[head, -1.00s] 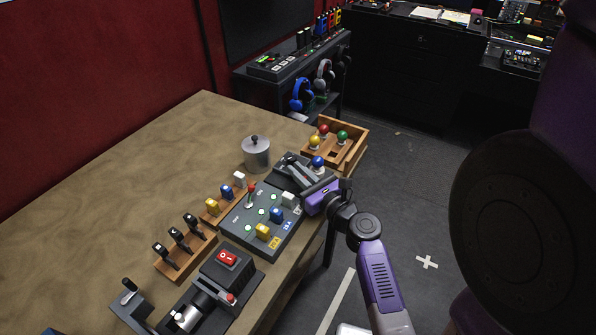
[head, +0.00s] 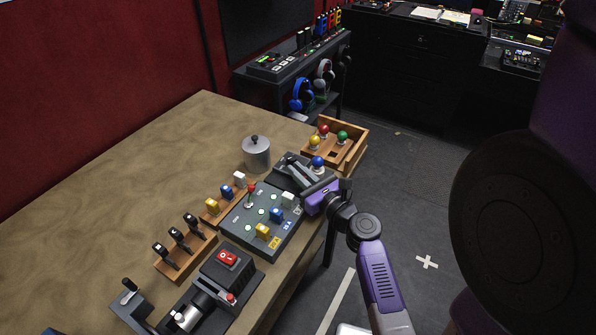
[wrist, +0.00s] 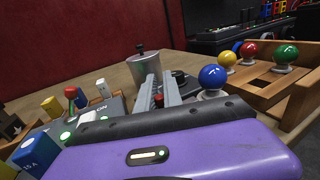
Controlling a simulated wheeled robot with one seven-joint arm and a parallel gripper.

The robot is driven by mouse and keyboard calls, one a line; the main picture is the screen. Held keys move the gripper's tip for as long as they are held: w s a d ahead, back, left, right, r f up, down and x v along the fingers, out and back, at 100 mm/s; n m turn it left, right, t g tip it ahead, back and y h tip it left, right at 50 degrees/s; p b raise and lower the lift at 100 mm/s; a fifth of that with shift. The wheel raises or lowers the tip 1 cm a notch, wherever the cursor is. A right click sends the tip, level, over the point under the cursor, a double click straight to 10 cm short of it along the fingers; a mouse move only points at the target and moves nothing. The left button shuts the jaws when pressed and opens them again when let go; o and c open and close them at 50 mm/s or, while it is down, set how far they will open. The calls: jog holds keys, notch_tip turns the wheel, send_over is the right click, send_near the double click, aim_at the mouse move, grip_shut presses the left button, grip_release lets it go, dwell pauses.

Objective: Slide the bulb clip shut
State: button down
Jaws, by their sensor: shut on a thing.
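My gripper (head: 292,161) reaches over the dark base plate (head: 285,180) near the right edge of the table. In the wrist view its two grey fingers (wrist: 159,88) are shut on a small red part between them, seemingly the bulb clip's slider (wrist: 158,100); the fingers hide most of it. The blue bulb (head: 318,161) stands upright in a white socket just right of the fingers. It also shows in the wrist view (wrist: 212,76), close beside them. I cannot tell how far the clip is closed.
A wooden tray (head: 352,158) with red, yellow and green bulbs stands behind, to the right. A grey lidded pot (head: 257,155) stands behind, to the left. A button panel (head: 262,222) with lit green lamps lies in front. The table's left part is clear.

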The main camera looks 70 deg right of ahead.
jog(key=shift+s+d, duration=0.15)
jog(key=shift+d, duration=0.4)
jog(key=shift+s+d, duration=0.15)
jog(key=shift+d, duration=0.35)
jog(key=c, duration=1.5)
grip_release()
jog(key=shift+s+a, duration=0.15)
jog(key=shift+a, duration=0.05)
jog(key=b+v, duration=0.1)
jog(key=v, duration=0.5)
jog(key=shift+f, duration=0.1)
jog(key=shift+s+a, duration=0.35)
jog(key=shift+s, duration=0.15)
